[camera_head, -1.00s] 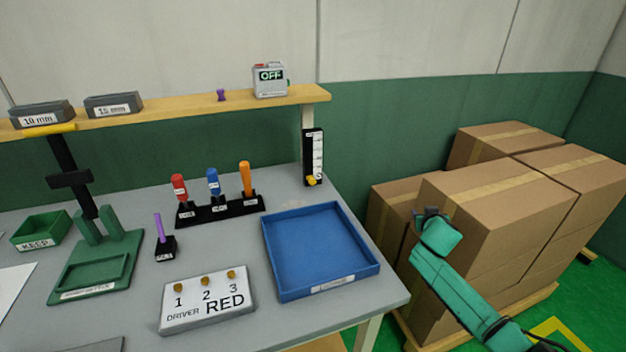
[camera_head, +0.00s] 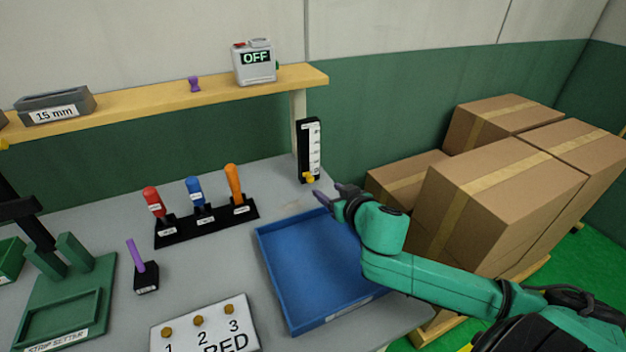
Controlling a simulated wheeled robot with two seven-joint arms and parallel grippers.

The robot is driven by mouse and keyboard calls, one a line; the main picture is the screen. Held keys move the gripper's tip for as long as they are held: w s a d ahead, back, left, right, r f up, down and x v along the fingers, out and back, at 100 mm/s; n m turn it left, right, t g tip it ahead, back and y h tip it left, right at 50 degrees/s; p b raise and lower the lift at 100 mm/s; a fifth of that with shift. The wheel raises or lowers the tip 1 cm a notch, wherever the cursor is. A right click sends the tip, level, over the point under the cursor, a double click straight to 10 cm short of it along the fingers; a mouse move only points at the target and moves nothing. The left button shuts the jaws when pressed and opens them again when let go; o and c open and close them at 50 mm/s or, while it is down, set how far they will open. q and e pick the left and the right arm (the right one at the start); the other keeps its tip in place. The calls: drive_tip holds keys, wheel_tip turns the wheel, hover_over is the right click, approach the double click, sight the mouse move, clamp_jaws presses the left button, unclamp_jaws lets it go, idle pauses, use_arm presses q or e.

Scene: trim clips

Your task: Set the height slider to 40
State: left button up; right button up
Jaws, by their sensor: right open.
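The height slider (camera_head: 309,148) is a black upright strip with a white marked scale, fixed to the shelf post at the right end of the bench. Its yellow knob (camera_head: 309,178) sits near the bottom of the scale; the scale's numbers are too small to read. My left gripper is not in view.
The blue tray (camera_head: 262,246) lies under my right forearm. A rack (camera_head: 182,234) with red, blue and orange drivers stands left of it. A grey box reading OFF (camera_head: 254,64) sits on the shelf (camera_head: 140,98). Cardboard boxes (camera_head: 490,205) stand right of the bench.

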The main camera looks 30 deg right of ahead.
sight(311, 179)
drive_tip(key=x, duration=1)
drive_tip(key=shift+p, duration=0.35)
drive_tip(key=shift+w+f, duration=0.25)
drive_tip(key=shift+w, duration=0.15)
drive_tip(key=shift+s, duration=0.1)
drive_tip(key=shift+c, duration=0.5)
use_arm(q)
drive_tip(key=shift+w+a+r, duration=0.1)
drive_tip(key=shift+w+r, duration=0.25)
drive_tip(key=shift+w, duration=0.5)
use_arm(e)
drive_tip(key=shift+r, duration=0.1)
clamp_jaws()
